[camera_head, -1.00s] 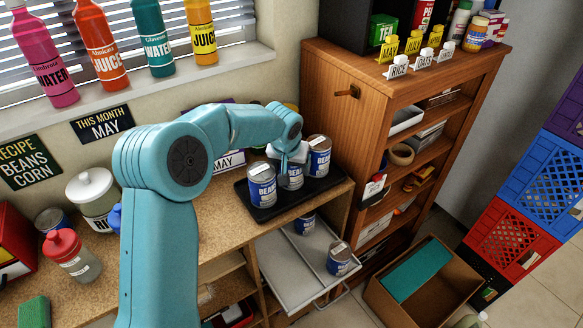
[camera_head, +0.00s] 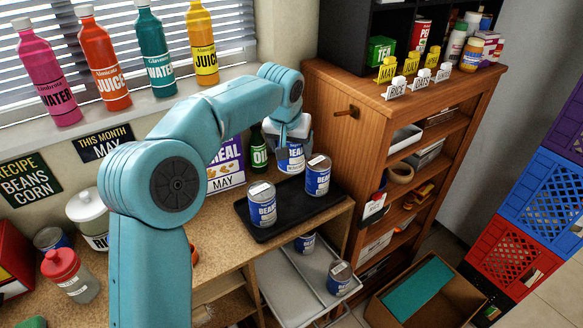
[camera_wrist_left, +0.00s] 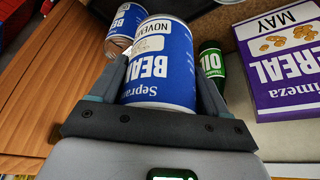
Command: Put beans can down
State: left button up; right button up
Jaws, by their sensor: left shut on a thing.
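My left gripper (camera_head: 290,146) is shut on a blue and white beans can (camera_head: 291,160), with a finger on each side of it. In the head view it holds the can behind the black tray (camera_head: 292,206), apparently above it. In the left wrist view the held can (camera_wrist_left: 160,72) fills the middle, its label reading BEA and NOVEM. Two more beans cans stand on the tray: one at the front left (camera_head: 262,206) and one at the right (camera_head: 318,176). The space between them is empty. My right gripper is not in view.
A purple cereal box (camera_head: 226,166) marked MAY and a green oil bottle (camera_head: 259,150) stand behind the tray. The wooden cabinet (camera_head: 345,150) rises close on the right. Two cans (camera_head: 339,278) sit on a pulled-out grey drawer (camera_head: 283,285) below.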

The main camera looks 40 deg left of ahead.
pick_arm(q)
notch_tip(320, 180, up, 7)
jog(key=shift+r+p, duration=0.1)
jog(key=shift+p, duration=0.5)
jog(key=shift+d+r, duration=0.15)
jog(key=d, duration=0.3)
jog(key=shift+s+m, duration=0.35)
jog(key=shift+m, duration=0.05)
jog(key=s+d+f+m, duration=0.1)
jog(key=s+d+f, duration=0.2)
jog(key=f, duration=0.4)
jog(key=s+d+f+m+h, duration=0.1)
jog(key=s+d+f, duration=0.3)
jog(key=d+f, duration=0.2)
jog(key=s+d+f+m, duration=0.1)
jog(key=s+d+f, duration=0.3)
jog(key=f, duration=0.4)
jog(key=shift+d+f, duration=0.25)
jog(key=shift+w, duration=0.15)
